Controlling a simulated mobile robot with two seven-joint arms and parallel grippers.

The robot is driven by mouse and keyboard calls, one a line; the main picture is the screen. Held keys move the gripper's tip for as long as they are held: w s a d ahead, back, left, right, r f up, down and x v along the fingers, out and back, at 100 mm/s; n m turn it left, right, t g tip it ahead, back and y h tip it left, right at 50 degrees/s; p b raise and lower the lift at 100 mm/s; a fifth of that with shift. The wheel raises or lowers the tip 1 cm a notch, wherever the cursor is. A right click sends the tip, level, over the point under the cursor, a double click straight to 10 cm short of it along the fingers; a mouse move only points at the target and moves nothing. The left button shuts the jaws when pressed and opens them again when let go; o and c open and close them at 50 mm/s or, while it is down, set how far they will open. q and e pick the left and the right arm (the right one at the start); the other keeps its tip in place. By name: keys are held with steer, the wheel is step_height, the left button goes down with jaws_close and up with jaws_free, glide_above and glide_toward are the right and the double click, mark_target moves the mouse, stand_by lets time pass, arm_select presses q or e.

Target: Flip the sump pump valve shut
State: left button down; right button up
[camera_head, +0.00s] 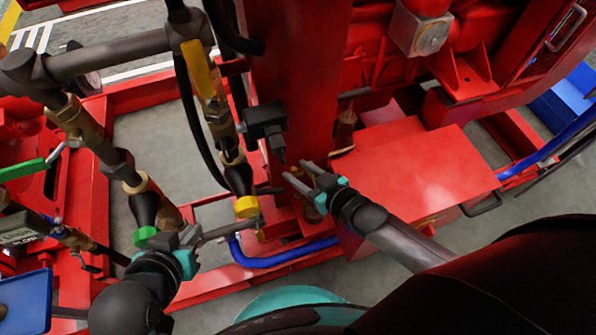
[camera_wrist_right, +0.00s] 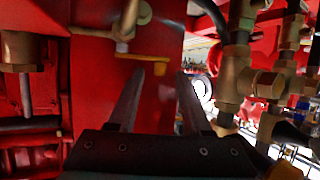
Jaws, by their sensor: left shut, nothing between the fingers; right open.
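Several valve handles show, and I cannot tell for sure which is the sump pump valve. In the head view a yellow lever (camera_head: 200,70) lies along a brass pipe fitting at the upper left. A green lever (camera_head: 22,170) is at the far left. In the right wrist view a yellow-orange handle (camera_wrist_right: 142,57) lies roughly level on brass fittings, just beyond the fingertips. My right gripper (camera_head: 294,172) is open and empty in front of the red column; its fingers also show in the right wrist view (camera_wrist_right: 160,80). My left gripper (camera_head: 228,231) is shut and empty, close to a yellow ring.
A red column (camera_head: 296,60) stands in the middle, with a black connector (camera_head: 265,122) on its side. A red box (camera_head: 415,172) is at the right. Black hoses end in a green ring (camera_head: 145,236) and the yellow ring (camera_head: 246,207). A blue hose (camera_head: 285,253) runs low.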

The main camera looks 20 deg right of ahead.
steer(key=shift+w+a+f, duration=0.2)
steer(key=shift+w, duration=0.2)
jaws_close()
stand_by(0.4)
